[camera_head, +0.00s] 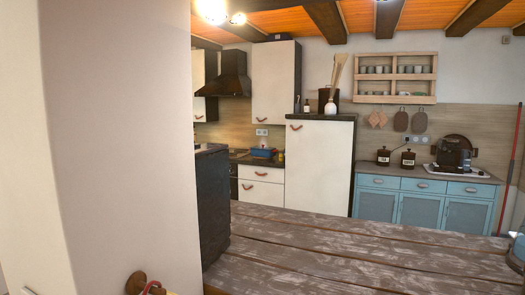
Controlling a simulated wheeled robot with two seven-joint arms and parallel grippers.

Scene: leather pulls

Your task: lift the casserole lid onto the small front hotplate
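A small blue object (262,152) sits on the far kitchen counter, just right of a dark hob surface (238,153). It is too small to tell whether it is the casserole, and I cannot make out a lid. The small front hotplate cannot be told apart on the hob, which is partly hidden. Neither of my grippers is in view.
A pale wall (120,130) fills the left side, close to me. A weathered wooden tabletop (340,250) spans the lower right. A dark cabinet (212,200) stands beyond the wall. A white cabinet (318,168) and blue cupboards (412,205) stand behind the table.

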